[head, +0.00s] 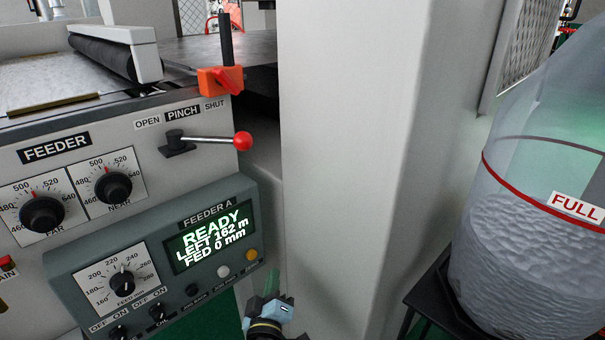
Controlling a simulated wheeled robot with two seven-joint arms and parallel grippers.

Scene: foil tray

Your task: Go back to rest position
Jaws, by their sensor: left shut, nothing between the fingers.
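My left gripper (271,280) shows at the bottom centre, with its greenish fingers pointing up and together. It is shut and holds nothing. It is just right of the lower right corner of the feeder control box (258,222), in front of the gap beside the pale column; whether it touches the box I cannot tell. The box's screen (213,236) reads READY, LEFT 162 m, FED 0 mm. My right gripper is not in view.
The lever with a red knob (243,141) sticks out right of the feeder panel under the OPEN, PINCH, SHUT labels. A large pale column (345,150) stands in the middle. A clear container marked FULL (530,230) stands on a dark stand (436,300) at right.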

